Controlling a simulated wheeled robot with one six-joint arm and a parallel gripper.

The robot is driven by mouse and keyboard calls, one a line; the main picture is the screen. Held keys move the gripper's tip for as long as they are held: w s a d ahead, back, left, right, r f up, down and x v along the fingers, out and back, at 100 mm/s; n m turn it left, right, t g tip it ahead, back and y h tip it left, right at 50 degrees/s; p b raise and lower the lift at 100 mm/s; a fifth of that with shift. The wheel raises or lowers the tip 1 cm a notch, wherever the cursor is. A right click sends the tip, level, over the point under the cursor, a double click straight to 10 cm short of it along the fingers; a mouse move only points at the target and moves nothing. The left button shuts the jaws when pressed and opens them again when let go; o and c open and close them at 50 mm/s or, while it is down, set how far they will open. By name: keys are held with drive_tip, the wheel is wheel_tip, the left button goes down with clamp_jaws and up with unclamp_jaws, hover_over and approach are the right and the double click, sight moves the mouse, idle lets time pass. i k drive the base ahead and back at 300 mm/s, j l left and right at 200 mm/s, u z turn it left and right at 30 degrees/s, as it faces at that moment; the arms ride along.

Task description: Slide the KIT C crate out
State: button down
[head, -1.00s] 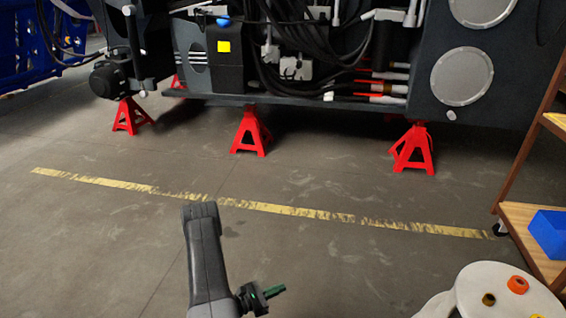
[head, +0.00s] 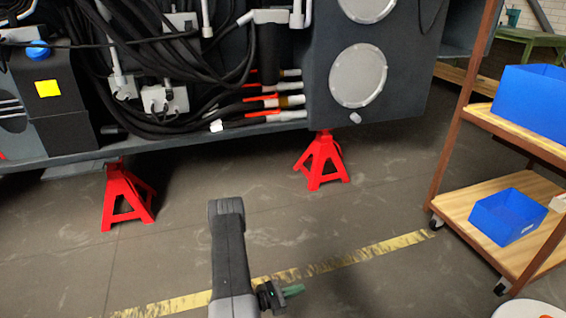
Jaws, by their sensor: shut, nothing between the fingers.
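No crate with a readable KIT C label is in view. Two blue bins stand on the wooden cart at the right: a larger one (head: 537,101) on the upper shelf, cut by the picture edge, and a smaller one (head: 508,216) on the lower shelf. I cannot tell whether either is the KIT C crate. My gripper (head: 289,291) is small at the bottom centre, beside my folded arm, with green fingertips. It is shut and empty, over the floor, well apart from the cart and both bins.
The cart (head: 482,212) stands on casters at the right. The dark harvester chassis (head: 335,28) spans the back on red jack stands (head: 320,161), (head: 127,195). A worn yellow floor line (head: 350,260) crosses in front. Open floor lies between chassis and cart.

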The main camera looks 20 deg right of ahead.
sight(506, 217)
drive_tip(key=i+l+z, duration=0.15)
drive_tip(key=i+z, duration=0.25)
drive_tip(key=i, duration=0.2)
drive_tip(key=i+z, duration=0.4)
drive_tip(key=i, duration=0.2)
drive_tip(key=i+j+z, duration=0.25)
drive_tip(key=i+z, duration=0.15)
drive_tip(key=i, duration=0.15)
drive_tip(key=i+l+z, duration=0.1)
drive_tip(key=i+z, duration=0.2)
drive_tip(key=i, duration=0.4)
drive_tip(key=i+z, duration=0.3)
drive_tip(key=i, duration=0.4)
drive_tip(key=i+j+z, duration=0.35)
drive_tip(key=i, duration=0.35)
drive_tip(key=i+z, duration=0.7)
drive_tip(key=z, duration=0.2)
